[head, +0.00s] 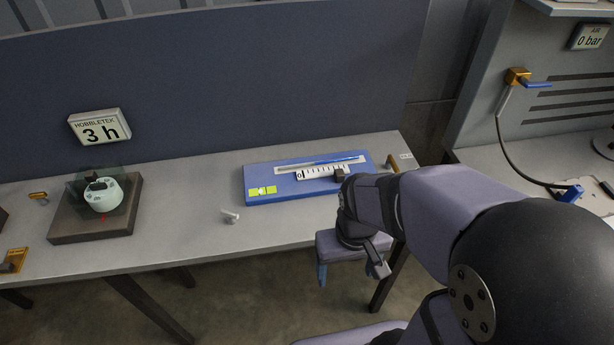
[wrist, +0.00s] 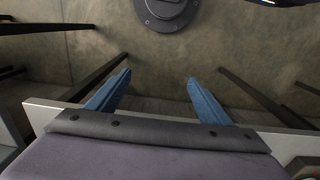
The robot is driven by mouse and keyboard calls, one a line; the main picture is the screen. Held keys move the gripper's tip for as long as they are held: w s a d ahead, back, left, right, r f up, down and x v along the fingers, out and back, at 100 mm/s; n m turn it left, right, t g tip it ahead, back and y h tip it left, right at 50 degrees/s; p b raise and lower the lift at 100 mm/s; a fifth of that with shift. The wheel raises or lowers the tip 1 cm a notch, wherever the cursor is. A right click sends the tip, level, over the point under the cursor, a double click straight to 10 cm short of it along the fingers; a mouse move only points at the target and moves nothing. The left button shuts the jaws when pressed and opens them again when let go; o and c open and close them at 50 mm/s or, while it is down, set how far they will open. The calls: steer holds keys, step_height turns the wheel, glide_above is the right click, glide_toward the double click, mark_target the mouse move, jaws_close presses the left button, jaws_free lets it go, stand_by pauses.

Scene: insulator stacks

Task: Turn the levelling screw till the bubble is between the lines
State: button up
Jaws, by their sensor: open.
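A blue instrument board (head: 263,171) lies on the grey bench in the head view. It carries a white scale strip (head: 318,172) with dark marks, a thin pale-blue tube or rod above it, and a small yellow-green label (head: 262,190). I cannot make out a bubble or its lines. I cannot tell which part is the levelling screw; my arm stands close to the board's right end and may hide some of it. My gripper (head: 350,270) is open and empty, in front of the bench edge. In the wrist view its blue fingers (wrist: 158,82) stand apart over bare floor.
A small white peg-like piece (head: 230,215) lies on the bench. A rounded pale-green device (head: 103,194) sits on a brown base (head: 66,225) at left. A hose (head: 513,145) hangs at right. Bench between peg and base is clear.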

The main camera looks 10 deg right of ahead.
steer(key=shift+c, duration=1.1)
steer(key=s+a+n+g+p, duration=0.2)
steer(key=s+a+n+p, duration=0.1)
steer(key=a+p, duration=0.15)
steer(key=shift+t, duration=0.7)
steer(key=w+a, duration=0.5)
steer(key=w, duration=0.1)
steer(key=w+a+p, duration=0.1)
steer(key=w+a, duration=0.5)
steer(key=w, duration=0.1)
steer(key=w+a+p, duration=0.1)
steer(key=w+a, duration=0.5)
steer(key=w, duration=0.1)
steer(key=shift+f, duration=0.2)
steer(key=w+a+r+m, duration=0.1)
steer(key=w+r+m, duration=0.1)
steer(key=w+a+r+m, duration=0.1)
steer(key=w+r+m, duration=0.1)
steer(key=w+a+r+m+t, duration=0.1)
steer(key=w+r, duration=0.1)
steer(key=r, duration=0.1)
steer(key=shift+m, duration=0.4)
steer(key=shift+s+d+f+m, duration=0.1)
steer(key=shift+s+m, duration=0.2)
steer(key=shift+m, duration=0.2)
steer(key=shift+s+d+m, duration=0.15)
steer(key=shift+s+m, duration=0.05)
steer(key=shift+m, duration=0.9)
